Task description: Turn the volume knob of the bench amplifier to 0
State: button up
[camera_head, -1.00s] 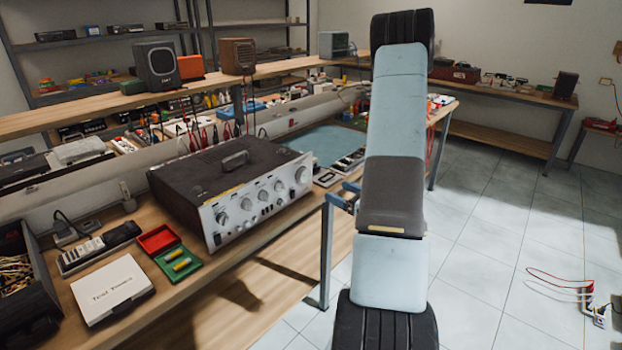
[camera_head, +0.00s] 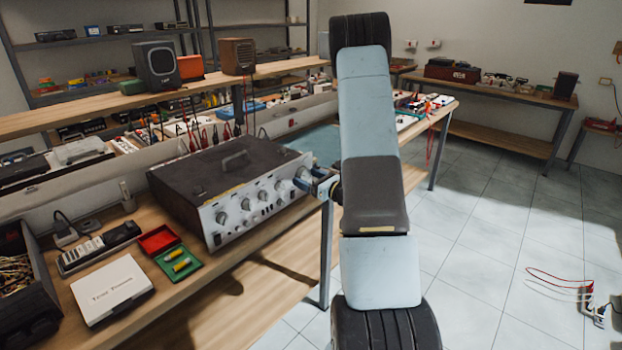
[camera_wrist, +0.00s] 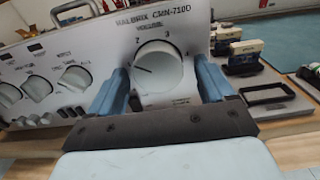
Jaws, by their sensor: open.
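The bench amplifier (camera_head: 215,180) stands on the workbench, dark on top with a silver front panel. Its large volume knob (camera_wrist: 158,66) shows in the wrist view, below the "HALBRIX CMN-710D" lettering. A dark pointer line on the knob points left and slightly up, near the mark 1; marks 2, 3 and 4 also show around it. My gripper (camera_wrist: 166,86) is open, with one blue finger on each side of the knob; I cannot tell whether they touch it. In the head view my gripper (camera_head: 314,184) is at the right end of the front panel, partly hiding the knob.
Smaller knobs (camera_wrist: 75,79) line the panel to the left.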

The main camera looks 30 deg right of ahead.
jog(key=shift+w, duration=0.2)
jog(key=c, duration=1.1)
jog(key=shift+o, duration=0.2)
jog(key=shift+d, duration=0.25)
jog(key=shift+a, duration=0.1)
